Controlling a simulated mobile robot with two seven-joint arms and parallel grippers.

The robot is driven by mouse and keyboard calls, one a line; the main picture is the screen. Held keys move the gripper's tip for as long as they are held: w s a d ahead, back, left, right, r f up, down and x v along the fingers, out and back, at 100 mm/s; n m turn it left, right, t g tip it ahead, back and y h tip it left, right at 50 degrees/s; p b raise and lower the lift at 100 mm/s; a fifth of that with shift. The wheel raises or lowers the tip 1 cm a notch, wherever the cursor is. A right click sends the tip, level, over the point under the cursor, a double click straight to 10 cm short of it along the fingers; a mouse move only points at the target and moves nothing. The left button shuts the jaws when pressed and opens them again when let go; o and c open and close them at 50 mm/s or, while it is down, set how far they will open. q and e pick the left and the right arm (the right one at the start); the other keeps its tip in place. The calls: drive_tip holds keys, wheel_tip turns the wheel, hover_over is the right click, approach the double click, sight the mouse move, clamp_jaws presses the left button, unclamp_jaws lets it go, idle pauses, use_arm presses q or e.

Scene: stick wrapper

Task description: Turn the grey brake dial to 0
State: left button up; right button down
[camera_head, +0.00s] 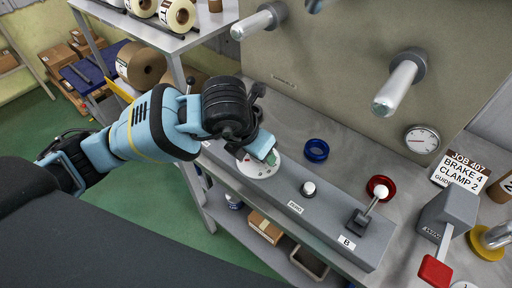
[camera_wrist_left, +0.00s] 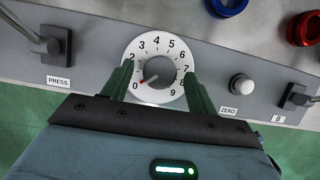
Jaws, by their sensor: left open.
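A white dial plate (camera_wrist_left: 159,97) with a grey knob (camera_wrist_left: 161,70) sits on the grey console in the left wrist view. Its red pointer aims down-left at the 0 mark; the 1 is hard to see beside a finger. My left gripper (camera_wrist_left: 160,74) is open, its green fingers at either side of the plate, with gaps to the knob. In the head view my left gripper (camera_head: 263,150) covers most of the knob, and the plate (camera_head: 250,170) shows below it. No name label for this dial is visible. My right gripper is not in view.
The console carries a PRESS lever (camera_wrist_left: 48,44), a ZERO button (camera_head: 308,188) and a B lever (camera_head: 365,215). A blue ring (camera_head: 316,150), red ring (camera_head: 380,187), gauge (camera_head: 422,139) and job sign (camera_head: 461,172) stand nearby. Pegs (camera_head: 400,82) jut from the panel above.

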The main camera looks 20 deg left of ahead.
use_arm(q)
drive_tip(key=v, duration=0.7)
drive_tip(key=shift+r+p, duration=0.3)
drive_tip(key=shift+r, duration=0.05)
drive_tip(key=shift+s, duration=0.2)
